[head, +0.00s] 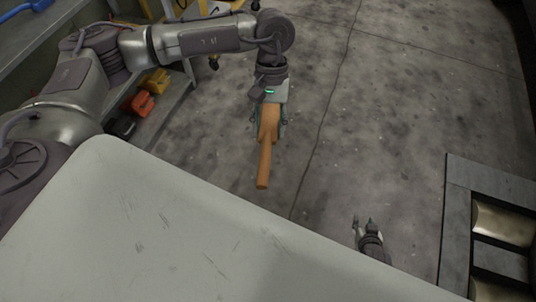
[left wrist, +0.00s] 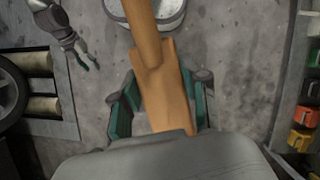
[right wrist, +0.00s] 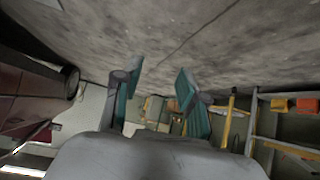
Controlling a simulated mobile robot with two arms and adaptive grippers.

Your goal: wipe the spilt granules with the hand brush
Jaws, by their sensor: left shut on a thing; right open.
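The hand brush (head: 263,165) is tan-orange, with a long handle and a wider body. My left gripper (head: 268,118) is shut on its wider part, and the handle hangs out toward the bottom of the head view. In the left wrist view the brush (left wrist: 167,92) lies between the teal fingers, with its handle running up out of the picture. Bristles are not visible. My right gripper (head: 369,226) is open and empty, low and right of the brush. Its spread teal fingers show in the right wrist view (right wrist: 158,82). No spilt granules can be made out.
Metal rollers (head: 503,223) sit in a dark frame (head: 457,210) at the right. A wheel (left wrist: 10,92) stands by them in the left wrist view. Orange (head: 141,103) and yellow (head: 156,81) boxes are at the left. The concrete floor (head: 400,100) between is clear.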

